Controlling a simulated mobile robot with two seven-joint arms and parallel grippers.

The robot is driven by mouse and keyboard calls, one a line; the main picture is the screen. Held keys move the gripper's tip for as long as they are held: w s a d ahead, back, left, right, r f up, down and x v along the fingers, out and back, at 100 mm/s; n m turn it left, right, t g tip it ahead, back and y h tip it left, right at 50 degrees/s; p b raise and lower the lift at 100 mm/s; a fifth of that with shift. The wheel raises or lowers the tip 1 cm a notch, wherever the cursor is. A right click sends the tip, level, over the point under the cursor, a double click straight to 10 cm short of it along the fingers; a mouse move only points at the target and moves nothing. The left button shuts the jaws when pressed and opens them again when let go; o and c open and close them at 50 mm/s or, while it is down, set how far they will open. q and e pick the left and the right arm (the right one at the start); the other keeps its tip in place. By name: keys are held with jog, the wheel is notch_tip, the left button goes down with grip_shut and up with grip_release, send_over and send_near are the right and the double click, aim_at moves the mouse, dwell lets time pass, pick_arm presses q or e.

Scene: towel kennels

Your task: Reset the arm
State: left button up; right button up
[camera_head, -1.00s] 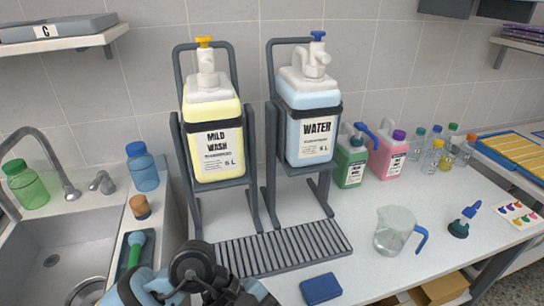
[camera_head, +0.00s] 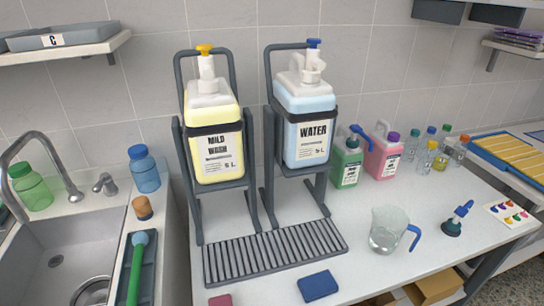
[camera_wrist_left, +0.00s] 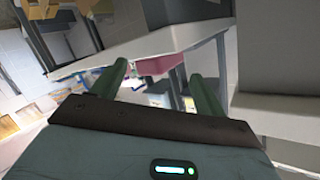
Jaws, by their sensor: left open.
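My left gripper (camera_wrist_left: 162,88) shows in the left wrist view, with its two dark green fingers apart. Nothing is held between the fingers; the space past them shows a blurred part of the room. Beyond the fingertips is a white counter edge (camera_wrist_left: 160,48) with a pinkish-red item (camera_wrist_left: 155,65) near it, too unclear to name. Neither arm shows in the head view. My right gripper is in neither view.
The counter holds a mild wash jug (camera_head: 215,150), a water jug (camera_head: 308,140), a drain grate (camera_head: 275,252), a blue sponge (camera_head: 318,286) and a glass pitcher (camera_head: 388,232). A sink (camera_head: 60,262) is at left.

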pick_arm(q)
jog(key=s+a+f+n+g+y, duration=0.1)
jog(key=s+a+f+n+g, duration=0.1)
jog(key=s+f, duration=0.3)
jog(key=s+a+f+n+g+y, duration=0.1)
jog(key=s+a+f+n+g, duration=0.2)
jog(key=s+f+n, duration=0.2)
jog(key=s, duration=0.2)
jog(key=shift+s+g, duration=0.3)
jog(key=shift+s, duration=0.05)
jog(key=shift+c, duration=0.2)
